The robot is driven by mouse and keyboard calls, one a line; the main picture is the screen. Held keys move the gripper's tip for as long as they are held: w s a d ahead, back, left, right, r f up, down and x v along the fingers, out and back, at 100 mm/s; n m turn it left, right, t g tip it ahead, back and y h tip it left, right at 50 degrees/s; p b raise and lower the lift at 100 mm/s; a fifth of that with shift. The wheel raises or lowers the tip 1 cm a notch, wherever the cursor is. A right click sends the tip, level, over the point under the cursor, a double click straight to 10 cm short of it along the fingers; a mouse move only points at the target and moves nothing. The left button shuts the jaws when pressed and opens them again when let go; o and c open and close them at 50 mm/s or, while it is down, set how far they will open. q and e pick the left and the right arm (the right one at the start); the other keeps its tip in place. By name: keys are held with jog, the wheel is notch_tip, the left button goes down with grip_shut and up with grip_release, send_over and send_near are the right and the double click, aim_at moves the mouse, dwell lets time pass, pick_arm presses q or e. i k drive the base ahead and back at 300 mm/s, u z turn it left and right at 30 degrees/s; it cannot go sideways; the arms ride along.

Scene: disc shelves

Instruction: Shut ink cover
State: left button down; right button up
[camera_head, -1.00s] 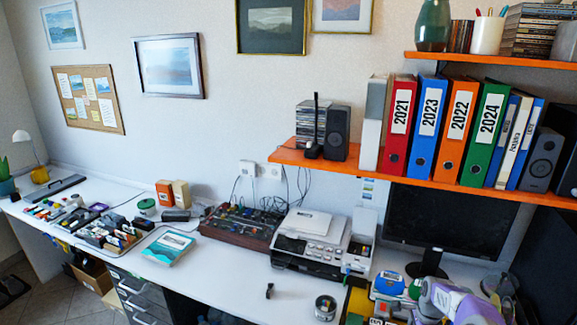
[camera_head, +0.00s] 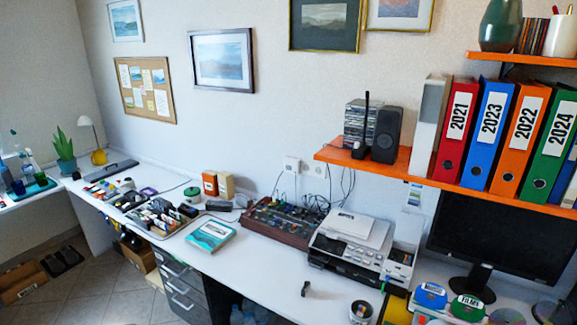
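The grey and white printer (camera_head: 345,248) stands on the white desk, right of centre. At its right side is an ink compartment (camera_head: 400,258) with small coloured marks inside. A pale cover (camera_head: 408,229) stands upright behind this compartment, so the compartment looks open at the top. The cover's hinge is too small to make out. Neither of my grippers can be made out in this view.
An orange shelf (camera_head: 390,172) with binders and a speaker hangs above the printer. A monitor (camera_head: 500,240) stands to the right. Disc tubs (camera_head: 430,296) and a round tin (camera_head: 361,311) are near the front.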

aim_at(409, 226)
jog(key=u, duration=1.2)
jog(key=i, duration=2.15)
jog(key=z, duration=3.25)
jog(key=i, duration=0.2)
jog(key=z, duration=0.15)
